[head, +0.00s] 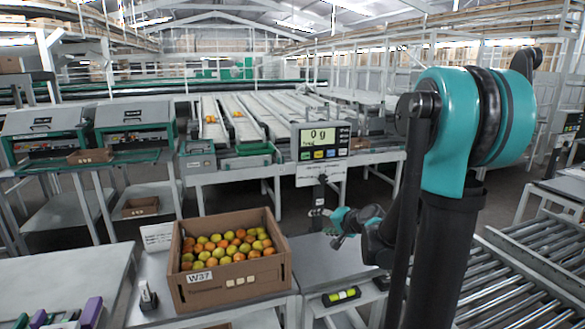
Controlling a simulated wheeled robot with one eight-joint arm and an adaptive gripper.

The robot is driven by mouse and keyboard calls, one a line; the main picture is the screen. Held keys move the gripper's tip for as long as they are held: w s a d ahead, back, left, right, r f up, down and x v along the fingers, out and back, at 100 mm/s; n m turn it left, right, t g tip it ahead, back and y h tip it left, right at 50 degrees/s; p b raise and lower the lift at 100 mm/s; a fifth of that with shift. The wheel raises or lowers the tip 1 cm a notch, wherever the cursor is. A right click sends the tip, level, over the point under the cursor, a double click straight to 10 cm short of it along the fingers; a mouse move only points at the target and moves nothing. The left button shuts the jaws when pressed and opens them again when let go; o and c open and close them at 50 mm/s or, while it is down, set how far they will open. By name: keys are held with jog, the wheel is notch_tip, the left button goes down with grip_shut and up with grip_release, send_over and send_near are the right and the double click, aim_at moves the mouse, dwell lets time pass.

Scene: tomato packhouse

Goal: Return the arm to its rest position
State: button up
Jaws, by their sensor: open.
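My arm stands at the right of the head view. Its upper part is large, teal and black, and its lower part reaches away over the weighing bench (328,262). My gripper (338,228) shows small at the far end, in front of the scale's display post. It is open, and I see nothing held in it. Part of the arm behind the dark link is hidden.
A cardboard box marked W37 (232,285), full of red, orange and green tomatoes, stands left of my gripper. The scale display (325,142) reads 0 g. A yellow-green level (341,296) lies at the bench front. A roller conveyor (530,275) is at right.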

jog(key=s+d+f+n+g+h, duration=0.2)
jog(key=s+d+f, duration=0.1)
jog(key=s, duration=0.6)
jog(key=s+d+f+n+g+h, duration=0.2)
jog(key=s+d+f, duration=0.1)
jog(key=s, duration=0.5)
jog(key=s+d+f+n+g+h, duration=0.2)
jog(key=s+f, duration=0.2)
jog(key=s, duration=0.5)
jog(key=shift+s+d+f+n+h, duration=0.3)
jog(key=shift+d+f+h, duration=0.05)
jog(key=shift+d+h, duration=0.05)
